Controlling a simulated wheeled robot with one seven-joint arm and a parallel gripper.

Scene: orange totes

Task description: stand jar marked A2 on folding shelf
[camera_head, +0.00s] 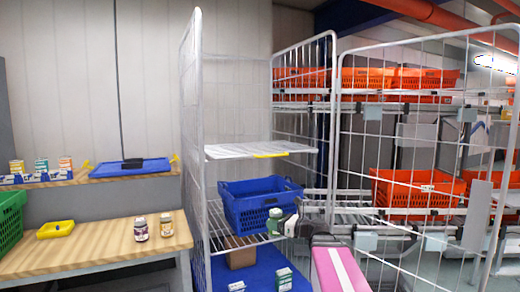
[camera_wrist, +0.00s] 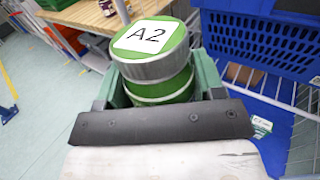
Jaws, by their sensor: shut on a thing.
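The jar marked A2 (camera_wrist: 150,38) has a green and white lid label, a grey rim and a green body. My gripper (camera_wrist: 158,88) is shut on it, with a green finger on each side. In the head view the jar (camera_head: 274,213) is small and partly hidden by my gripper (camera_head: 284,224), in front of the blue crate. The folding shelf (camera_head: 240,151) is a white wire panel with a yellow front strip, lying flat in the roll cage. It is empty. My gripper and the jar are lower in the picture than this shelf.
The blue crate (camera_head: 248,210) sits on a lower wire shelf of the roll cage (camera_head: 196,120). A cardboard box (camera_head: 240,258) and small cartons (camera_head: 284,279) are lower down. A wooden bench (camera_head: 100,248) with jars stands left. Cage mesh with orange totes (camera_head: 410,188) is right.

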